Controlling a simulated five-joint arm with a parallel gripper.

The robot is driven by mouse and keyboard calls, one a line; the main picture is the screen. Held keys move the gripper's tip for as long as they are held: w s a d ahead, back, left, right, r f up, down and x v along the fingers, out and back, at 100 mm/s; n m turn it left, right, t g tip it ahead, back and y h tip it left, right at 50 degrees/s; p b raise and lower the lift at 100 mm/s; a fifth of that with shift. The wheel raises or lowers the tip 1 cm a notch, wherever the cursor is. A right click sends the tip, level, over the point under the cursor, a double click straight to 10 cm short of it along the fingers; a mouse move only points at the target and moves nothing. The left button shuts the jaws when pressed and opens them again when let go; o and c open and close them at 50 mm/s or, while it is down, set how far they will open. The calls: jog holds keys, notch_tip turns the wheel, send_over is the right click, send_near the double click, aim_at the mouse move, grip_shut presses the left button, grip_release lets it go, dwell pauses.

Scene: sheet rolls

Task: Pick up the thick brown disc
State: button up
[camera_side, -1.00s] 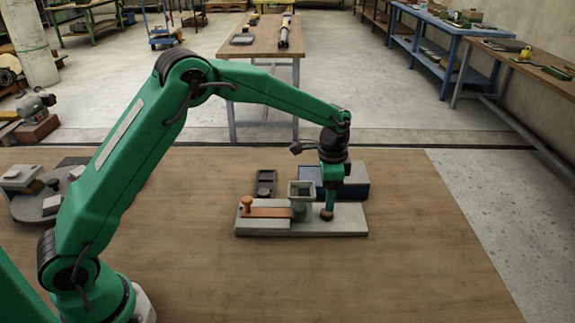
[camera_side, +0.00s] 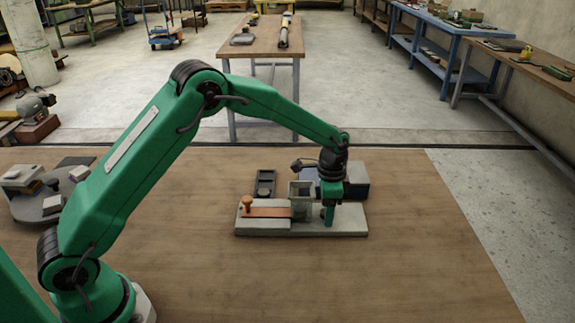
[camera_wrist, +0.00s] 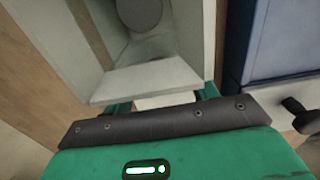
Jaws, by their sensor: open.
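My gripper (camera_side: 329,212) is open and points down at the right part of a pale grey base block (camera_side: 346,228), right of a grey open-topped box (camera_side: 301,189). A small brown round piece showed under the fingers in the earlier side view; the fingers now hide most or all of it, and I cannot tell whether it lies between them. In the wrist view, my two green fingertips (camera_wrist: 162,98) stand apart just below the box's pale rim (camera_wrist: 150,80). A dark grey round shape (camera_wrist: 139,13) shows inside the box.
An orange-brown strip (camera_side: 268,212) with a knob (camera_side: 247,203) lies on the base's left part. A dark blue box (camera_side: 355,180) stands close behind my gripper. A black tray (camera_side: 265,183) lies behind the base. The table front (camera_side: 330,285) is clear.

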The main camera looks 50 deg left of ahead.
jog(key=c, duration=1.1)
jog(key=shift+o, duration=0.2)
jog(key=shift+r, duration=0.1)
jog(key=shift+r, duration=0.4)
notch_tip(320, 180, up, 3)
jog(key=shift+w+r, duration=0.1)
jog(key=s+d+r, duration=0.7)
jog(key=d, duration=0.2)
jog(key=shift+s, duration=0.35)
jog(key=shift+a, duration=0.1)
